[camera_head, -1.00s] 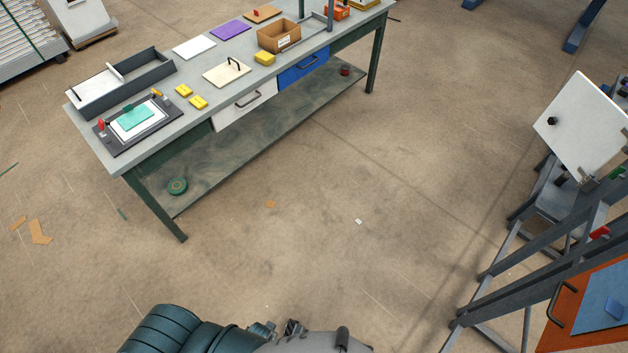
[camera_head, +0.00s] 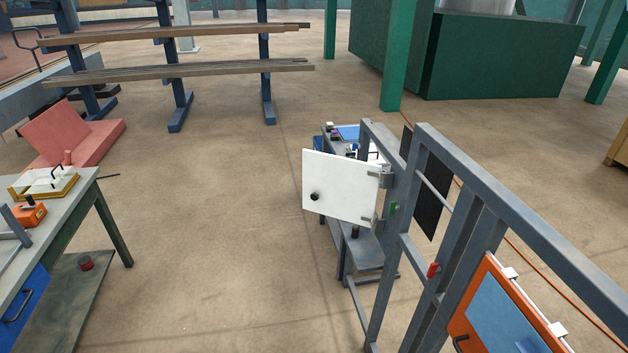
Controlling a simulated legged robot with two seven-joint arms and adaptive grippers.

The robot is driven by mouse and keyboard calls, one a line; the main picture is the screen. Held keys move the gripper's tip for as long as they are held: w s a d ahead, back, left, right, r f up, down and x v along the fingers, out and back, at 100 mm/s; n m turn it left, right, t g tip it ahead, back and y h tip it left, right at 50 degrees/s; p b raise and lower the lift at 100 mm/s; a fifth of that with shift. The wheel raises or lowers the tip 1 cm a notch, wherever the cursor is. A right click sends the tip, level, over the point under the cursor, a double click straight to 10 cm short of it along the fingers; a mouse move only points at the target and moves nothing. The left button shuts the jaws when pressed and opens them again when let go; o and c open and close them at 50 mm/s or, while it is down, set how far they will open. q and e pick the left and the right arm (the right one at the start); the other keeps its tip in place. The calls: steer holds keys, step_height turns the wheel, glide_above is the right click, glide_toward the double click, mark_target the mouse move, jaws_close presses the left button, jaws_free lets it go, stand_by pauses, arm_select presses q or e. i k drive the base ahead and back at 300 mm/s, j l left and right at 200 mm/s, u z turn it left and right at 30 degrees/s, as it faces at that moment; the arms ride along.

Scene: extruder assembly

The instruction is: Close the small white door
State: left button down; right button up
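The small white door (camera_head: 338,187) stands open in the middle of the head view. It is a flat white panel with a round black knob (camera_head: 314,197) near its left edge. Grey hinges (camera_head: 386,179) on its right side join it to a grey metal frame (camera_head: 412,222). The door sticks out to the left of the frame. Neither of my grippers shows in the head view.
An orange-framed door with a blue pane (camera_head: 505,311) is at the lower right of the frame. A workbench (camera_head: 70,205) stands at the left. A small table with items (camera_head: 330,141) is behind the white door. The floor between bench and frame is clear.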

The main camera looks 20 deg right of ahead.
mark_target(347, 190)
steer(key=i+z, duration=0.3)
steer(key=i, duration=0.2)
steer(key=i+z, duration=0.25)
steer(key=i, duration=0.2)
steer(key=i+j+z, duration=0.3)
steer(key=i, duration=0.2)
steer(key=i+j+z, duration=0.25)
steer(key=i, duration=0.2)
